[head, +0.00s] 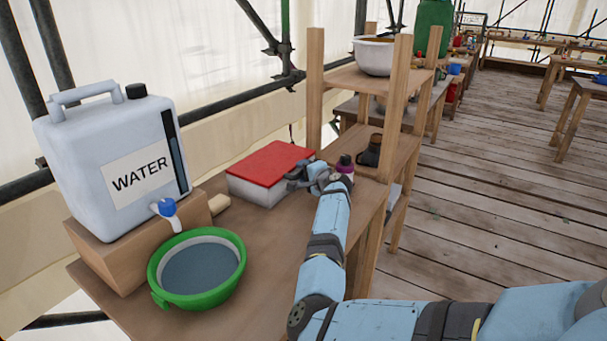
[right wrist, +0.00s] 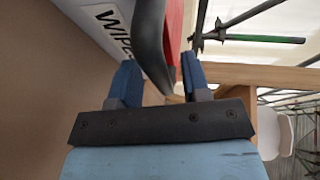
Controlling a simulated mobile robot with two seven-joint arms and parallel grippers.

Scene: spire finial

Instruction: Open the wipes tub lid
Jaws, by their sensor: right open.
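The wipes tub (head: 255,190) is a white box with a flat red lid (head: 272,162), lying shut on the wooden bench. In the right wrist view the tub (right wrist: 82,8) shows part of its "WIPE…" label, and a strip of the red lid (right wrist: 173,35) shows beside it. My right gripper (head: 303,178) is at the tub's right side. In the wrist view its two blue fingertips (right wrist: 157,75) are apart, with a dark grey curved tab (right wrist: 150,40) at the lid's edge reaching between them. Whether they touch it, I cannot tell. My left gripper is out of view.
A small bottle with a purple cap (head: 345,164) stands close behind my right gripper. A water container (head: 110,160) on a wooden block and a green basin (head: 225,290) are at the left. The bench front is clear.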

